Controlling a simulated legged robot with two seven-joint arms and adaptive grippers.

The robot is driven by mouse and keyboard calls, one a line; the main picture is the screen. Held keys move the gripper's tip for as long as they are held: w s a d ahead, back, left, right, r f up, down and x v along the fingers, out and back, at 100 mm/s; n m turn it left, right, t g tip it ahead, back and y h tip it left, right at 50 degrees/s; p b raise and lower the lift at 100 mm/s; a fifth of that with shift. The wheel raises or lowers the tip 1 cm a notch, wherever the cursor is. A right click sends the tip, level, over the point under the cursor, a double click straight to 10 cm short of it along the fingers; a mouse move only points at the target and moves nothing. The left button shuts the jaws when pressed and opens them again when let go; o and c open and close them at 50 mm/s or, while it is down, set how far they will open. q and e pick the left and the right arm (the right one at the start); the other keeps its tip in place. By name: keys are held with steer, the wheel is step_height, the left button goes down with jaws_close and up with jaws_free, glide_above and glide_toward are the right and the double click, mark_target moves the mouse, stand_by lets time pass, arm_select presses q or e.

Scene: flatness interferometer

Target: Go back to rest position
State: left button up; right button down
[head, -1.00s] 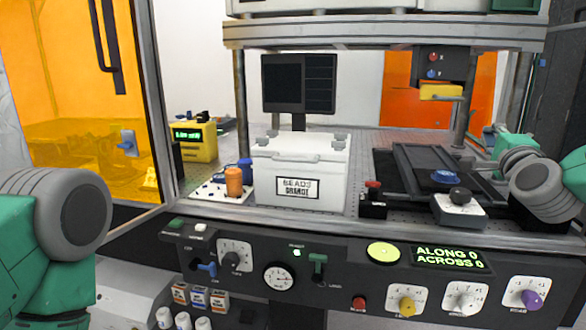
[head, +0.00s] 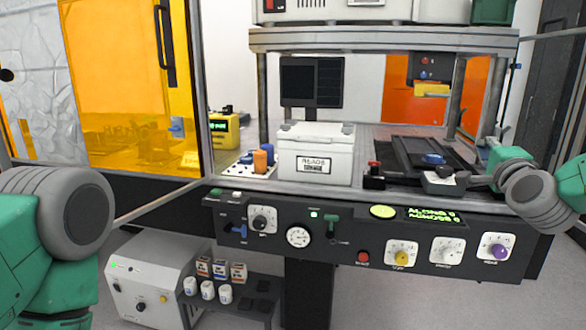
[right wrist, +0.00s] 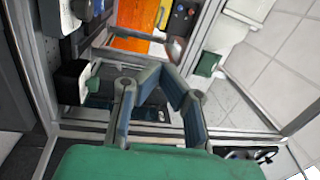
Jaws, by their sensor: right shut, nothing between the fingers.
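My right arm comes in from the right in the head view, its green and grey links in front of the machine's right side. My right gripper (head: 486,136) is small there, above the right end of the work deck, partly hidden by the arm. In the right wrist view its fingers (right wrist: 160,72) are bent together at the tips, with nothing held. A white block with a black knob (head: 440,180) sits left of the right arm. My left arm shows at the left edge; its gripper is out of frame.
The machine's control panel (head: 340,240) runs across the front below the deck. A white lidded box (head: 315,140) and a black slide (head: 420,155) stand on the deck. An orange door (head: 120,90) is at the left. Grey posts carry the upper frame (head: 380,38).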

steer(key=s+a+f+n+g+y, duration=0.1)
steer(key=s+a+f+n+g, duration=0.25)
steer(key=f, duration=0.65)
steer(key=s+a+f+n+g+y, duration=0.2)
steer(key=s+a+f+n, duration=0.15)
steer(key=f, duration=0.75)
steer(key=s+a+f+n+g+y, duration=0.1)
steer(key=s+a+f+n+g, duration=0.3)
steer(key=f, duration=0.6)
steer(key=s+a+f+n+g, duration=0.2)
steer(key=s+f+n+g, duration=0.2)
steer(key=s+f, duration=1)
steer(key=s+f+n+g, duration=0.1)
steer(key=s+n+g, duration=0.1)
steer(key=s, duration=0.8)
steer(key=s+d+f+n+g, duration=0.1)
steer(key=s+f+n+g, duration=0.1)
steer(key=s, duration=0.8)
steer(key=shift+f+n+g+h, duration=0.3)
steer(key=shift+n+g, duration=0.1)
steer(key=shift+g, duration=0.05)
steer(key=shift+w, duration=0.15)
